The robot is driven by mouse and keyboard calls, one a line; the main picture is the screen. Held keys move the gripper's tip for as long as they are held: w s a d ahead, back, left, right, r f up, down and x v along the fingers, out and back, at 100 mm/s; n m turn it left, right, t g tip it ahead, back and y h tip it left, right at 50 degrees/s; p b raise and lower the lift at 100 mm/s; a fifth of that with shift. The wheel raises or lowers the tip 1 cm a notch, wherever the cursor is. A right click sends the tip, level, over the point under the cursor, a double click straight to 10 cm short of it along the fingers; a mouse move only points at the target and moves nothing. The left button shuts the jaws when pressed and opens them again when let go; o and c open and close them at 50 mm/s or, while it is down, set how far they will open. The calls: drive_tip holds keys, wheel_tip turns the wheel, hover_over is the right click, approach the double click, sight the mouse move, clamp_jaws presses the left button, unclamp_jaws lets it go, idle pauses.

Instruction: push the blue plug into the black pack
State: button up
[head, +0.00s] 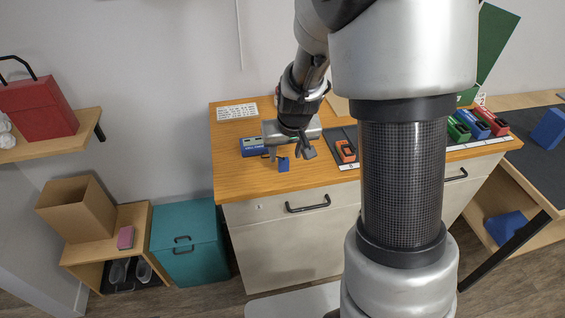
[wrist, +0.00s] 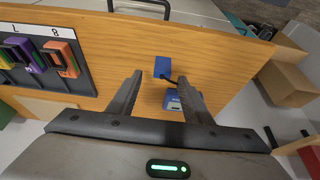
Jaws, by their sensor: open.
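The blue plug (head: 283,164) lies on the wooden counter top (head: 232,178) near its front edge. In the wrist view the plug (wrist: 163,67) shows ahead of the fingertips, with a short black cable beside it. My gripper (head: 289,152) is open and empty above the counter. In the wrist view its fingers (wrist: 160,80) point toward the plug, which lies between their lines and apart from both. A blue device (head: 253,146) sits behind the plug, partly hidden by my gripper; it also shows in the wrist view (wrist: 172,101). I cannot make out a black pack for certain.
A dark tray (wrist: 85,88) with several coloured pieces lies to one side; an orange piece (head: 346,150) shows in the head view. Red (head: 494,123), blue and green blocks stand farther right. A white keyboard-like panel (head: 237,112) lies at the back left. The counter's left front is clear.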

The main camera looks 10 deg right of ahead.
drive_tip(key=x, duration=0.4)
drive_tip(key=shift+s+a+f, duration=0.1)
drive_tip(key=shift+a+f, duration=0.05)
drive_tip(key=shift+f, duration=0.2)
drive_tip(key=shift+c, duration=0.2)
drive_tip(key=c, duration=1.1)
drive_tip(key=shift+o, duration=0.2)
drive_tip(key=shift+r, duration=0.1)
drive_tip(key=r+p, duration=0.1)
drive_tip(key=r, duration=0.8)
drive_tip(key=shift+s+r+p, duration=0.2)
drive_tip(key=shift+s+p, duration=0.05)
drive_tip(key=shift+p, duration=0.15)
drive_tip(key=p, duration=0.6)
approach(284, 160)
drive_tip(key=s, duration=0.3)
drive_tip(key=shift+s+f, duration=0.3)
drive_tip(key=shift+f, duration=0.15)
